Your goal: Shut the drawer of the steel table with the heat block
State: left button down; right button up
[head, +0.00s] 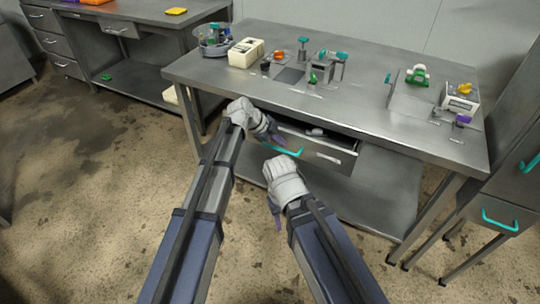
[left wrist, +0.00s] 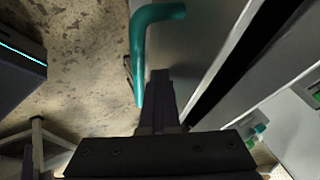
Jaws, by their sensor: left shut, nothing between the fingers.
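The steel table (head: 217,78) stands ahead, with several lab items on its top. Its drawer (head: 313,154) is partly open below the front edge, and a small pale item lies inside. A teal handle (head: 284,151) is on the front; it also shows large in the left wrist view (left wrist: 142,50). My left gripper (head: 275,136) is shut and empty, with its fingertips close beside this handle; contact cannot be told. Its dark fingers also show in the left wrist view (left wrist: 160,85). My right gripper (head: 276,218) hangs in front of the table, its fingers mostly hidden.
A cream box (head: 245,53) and a white block (head: 461,98) stand on the tabletop. A grey cabinet (head: 510,190) with teal handles is close on the right. Another steel table (head: 150,20) is at the back left. The floor at the left is clear.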

pick_arm(q)
jog(key=w+d, duration=0.1)
jog(key=w, duration=0.1)
jog(key=w+d, duration=0.2)
jog(key=w, duration=0.1)
jog(key=w+d, duration=0.1)
jog(key=w, duration=0.2)
jog(key=shift+d, duration=0.2)
jog(key=shift+w, duration=0.15)
jog(key=shift+w+d+r, duration=0.1)
jog(key=shift+r, duration=0.05)
pick_arm(e)
jog(key=shift+r, duration=0.2)
